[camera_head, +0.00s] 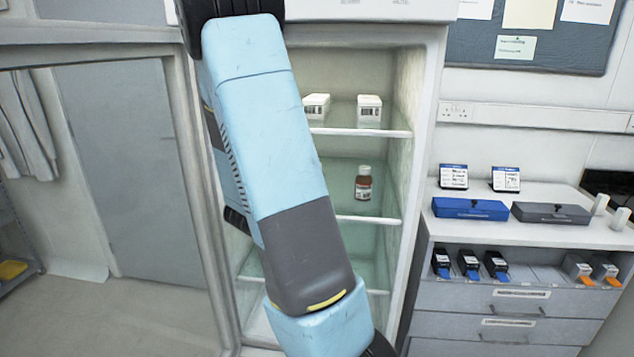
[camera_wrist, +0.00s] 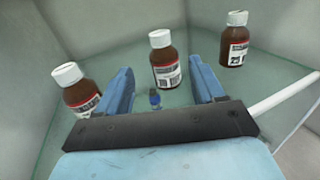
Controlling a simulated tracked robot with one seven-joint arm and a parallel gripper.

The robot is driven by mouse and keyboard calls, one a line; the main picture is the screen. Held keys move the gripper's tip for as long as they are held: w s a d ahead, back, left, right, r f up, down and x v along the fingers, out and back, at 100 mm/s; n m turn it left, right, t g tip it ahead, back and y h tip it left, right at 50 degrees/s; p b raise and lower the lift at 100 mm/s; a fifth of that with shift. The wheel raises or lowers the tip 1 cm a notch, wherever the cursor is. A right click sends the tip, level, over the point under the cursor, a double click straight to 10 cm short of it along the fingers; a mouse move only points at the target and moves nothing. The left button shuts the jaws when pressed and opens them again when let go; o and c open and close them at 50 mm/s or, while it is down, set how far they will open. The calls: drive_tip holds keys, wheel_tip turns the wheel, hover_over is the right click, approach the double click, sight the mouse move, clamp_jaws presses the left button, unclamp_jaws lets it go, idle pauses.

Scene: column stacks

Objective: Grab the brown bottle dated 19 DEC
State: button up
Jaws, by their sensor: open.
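In the wrist view three brown bottles with white caps stand on a glass shelf (camera_wrist: 285,72): a left bottle (camera_wrist: 80,92), a middle bottle (camera_wrist: 164,62) and a right bottle (camera_wrist: 235,42). Their labels are too small to read a date. My gripper (camera_wrist: 160,82) is open and empty, with its two blue fingers pointing toward the middle bottle, which shows between them. The left bottle is just outside the left finger. In the head view one brown bottle (camera_head: 363,184) shows on the middle shelf; my arm hides the rest of that shelf and my gripper.
White boxes (camera_head: 369,108) stand on the shelf above. The shelf's white front rail (camera_head: 368,220) and the cabinet's right wall (camera_head: 408,110) bound the space. A drawer unit (camera_head: 510,298) with blue and grey cases stands at right.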

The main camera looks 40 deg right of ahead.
drive_tip(key=x, duration=0.8)
drive_tip(key=shift+w+d, duration=0.15)
drive_tip(key=shift+x, duration=2.65)
drive_tip(key=shift+r, duration=0.1)
drive_tip(key=c, duration=1.2)
